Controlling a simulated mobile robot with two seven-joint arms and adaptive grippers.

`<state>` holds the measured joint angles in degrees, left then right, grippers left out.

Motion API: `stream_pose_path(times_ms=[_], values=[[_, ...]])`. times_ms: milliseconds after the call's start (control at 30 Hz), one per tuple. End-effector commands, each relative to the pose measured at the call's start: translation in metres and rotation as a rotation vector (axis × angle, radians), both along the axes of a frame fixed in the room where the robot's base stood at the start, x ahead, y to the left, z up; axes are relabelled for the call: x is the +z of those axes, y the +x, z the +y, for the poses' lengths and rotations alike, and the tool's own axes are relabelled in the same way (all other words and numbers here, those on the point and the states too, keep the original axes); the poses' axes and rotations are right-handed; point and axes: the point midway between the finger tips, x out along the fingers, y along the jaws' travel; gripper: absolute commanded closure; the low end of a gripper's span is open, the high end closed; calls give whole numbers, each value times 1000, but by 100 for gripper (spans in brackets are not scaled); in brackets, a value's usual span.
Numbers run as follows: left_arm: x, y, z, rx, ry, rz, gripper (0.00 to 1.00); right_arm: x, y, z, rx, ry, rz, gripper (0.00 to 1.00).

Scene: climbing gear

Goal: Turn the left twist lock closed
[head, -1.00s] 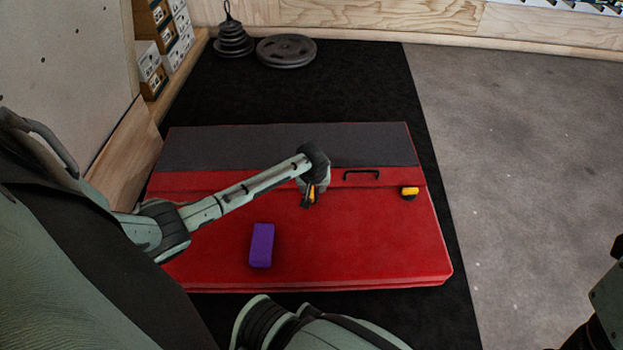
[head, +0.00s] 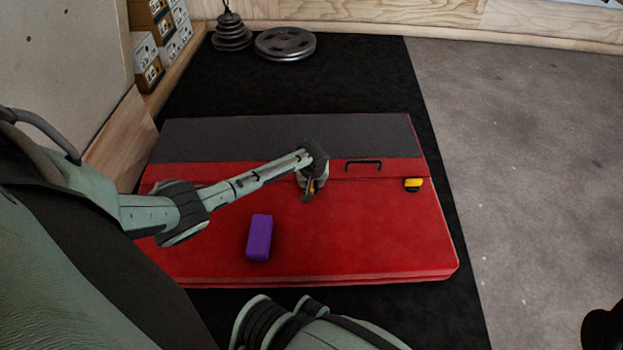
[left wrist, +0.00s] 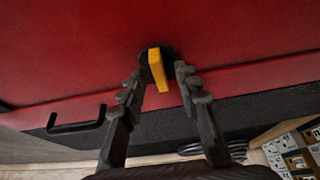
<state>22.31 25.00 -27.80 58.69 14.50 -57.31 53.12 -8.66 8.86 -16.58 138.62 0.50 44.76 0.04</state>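The left twist lock (left wrist: 157,67) is a yellow bar on a dark round base on the red case (head: 370,235). In the left wrist view its bar points across the lid seam, slightly tilted. My left gripper (left wrist: 162,70) is open, with one finger on each side of the bar and a visible gap. In the head view my left gripper (head: 308,192) covers most of this lock, with a bit of yellow showing. The right twist lock (head: 413,184) is yellow and black, its bar lying along the seam. My right gripper is not clearly visible.
A purple block (head: 259,238) lies on the red case, near my left forearm. A black handle (head: 363,165) stands between the locks; the wrist view also shows it (left wrist: 76,121). Weight plates (head: 285,43) lie behind on the black floor mat (head: 350,85).

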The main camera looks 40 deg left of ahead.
Motion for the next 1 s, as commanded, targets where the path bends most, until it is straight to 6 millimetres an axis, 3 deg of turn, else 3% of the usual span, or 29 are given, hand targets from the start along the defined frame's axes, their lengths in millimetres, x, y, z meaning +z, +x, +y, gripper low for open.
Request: stream_pose_path(times_ms=[33,233,667,1000], values=[[0,0,0,0,0,0,74,0,0,0,0,0,0,100],[0,0,0,0,-1,1,99,0,0,0,0,0,0,100],[1,-1,0,-29,0,1,100,3,-1,0,-1,1,-3,100],[1,-3,2,-232,-1,4,100,4,-3,-4,-1,31,30,100]])
